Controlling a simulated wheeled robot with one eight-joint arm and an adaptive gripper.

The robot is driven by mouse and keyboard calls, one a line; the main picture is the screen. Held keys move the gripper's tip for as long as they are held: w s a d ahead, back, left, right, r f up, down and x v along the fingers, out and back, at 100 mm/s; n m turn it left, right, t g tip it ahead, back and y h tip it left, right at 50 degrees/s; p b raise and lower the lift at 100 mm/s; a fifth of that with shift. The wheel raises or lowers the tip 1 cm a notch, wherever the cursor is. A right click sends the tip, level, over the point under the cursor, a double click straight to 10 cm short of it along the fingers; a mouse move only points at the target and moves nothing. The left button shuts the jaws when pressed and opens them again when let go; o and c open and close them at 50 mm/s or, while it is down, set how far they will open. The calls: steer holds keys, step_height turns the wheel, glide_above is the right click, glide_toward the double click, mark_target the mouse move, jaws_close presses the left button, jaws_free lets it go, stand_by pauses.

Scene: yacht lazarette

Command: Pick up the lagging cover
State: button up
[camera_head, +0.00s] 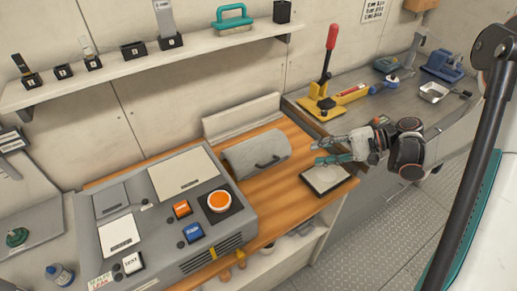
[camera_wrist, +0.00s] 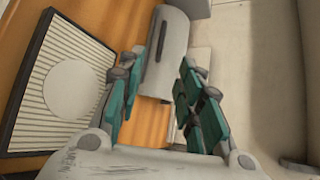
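The lagging cover (camera_head: 257,152) appears to be the grey, half-round shell with a dark bar handle on its curved side. It lies on the wooden worktop (camera_head: 292,193), right of the grey control console. In the wrist view the grey shell (camera_wrist: 167,50) is ahead, just beyond the fingertips, with its dark handle near its left side. My gripper (camera_head: 322,151) is to the right of the shell, above the worktop, apart from it. In the wrist view my gripper (camera_wrist: 158,85) has its green-padded fingers spread, with nothing between them.
A black-framed ribbed panel (camera_head: 326,180) with a pale disc (camera_wrist: 76,89) lies below and beside my gripper. The console (camera_head: 160,210) stands left. A light upright board (camera_head: 242,115) is behind the shell. A red-handled lever tool (camera_head: 328,65) stands on the grey bench behind.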

steer(key=b, duration=0.2)
glide_toward(274, 162)
steer(key=shift+w+a+f, duration=0.15)
steer(key=shift+a+f, duration=0.6)
steer(key=shift+a, duration=0.15)
steer(key=shift+b+x, duration=1.4)
steer(key=shift+x, duration=1.65)
steer(key=shift+a+r, duration=0.1)
steer(key=shift+r, duration=0.1)
jaws_close()
